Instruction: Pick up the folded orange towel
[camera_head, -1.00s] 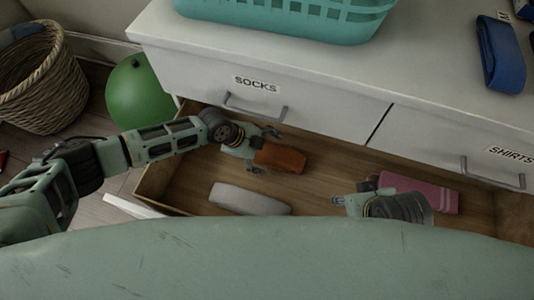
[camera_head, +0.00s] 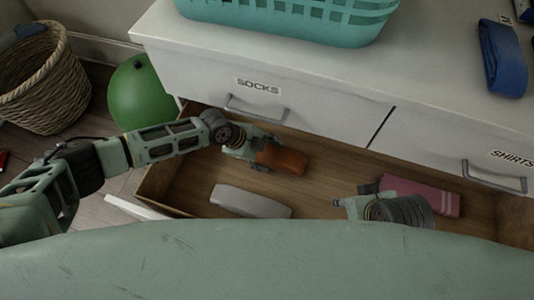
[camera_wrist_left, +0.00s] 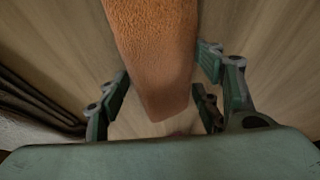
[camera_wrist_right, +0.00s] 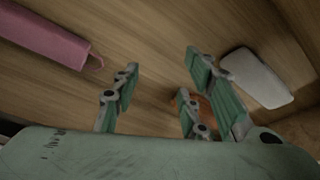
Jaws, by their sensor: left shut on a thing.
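The folded orange towel (camera_head: 284,159) lies in the open drawer (camera_head: 325,160) under the SOCKS label. My left gripper (camera_head: 264,154) is shut on its left end, with fingers on both sides of it. In the left wrist view the towel (camera_wrist_left: 155,45) runs between the fingers; it appears to rest on the drawer floor. My right gripper (camera_head: 352,201) is open and empty over the drawer, right of the towel. In the right wrist view its fingers (camera_wrist_right: 165,85) stand apart, and a bit of orange shows behind them.
A folded grey-white cloth (camera_head: 250,201) and a folded pink cloth (camera_head: 425,194) lie in the drawer. A teal basket (camera_head: 300,20) and a blue folded item (camera_head: 503,58) rest on the dresser top. A green ball (camera_head: 138,92) and wicker basket (camera_head: 45,85) stand left.

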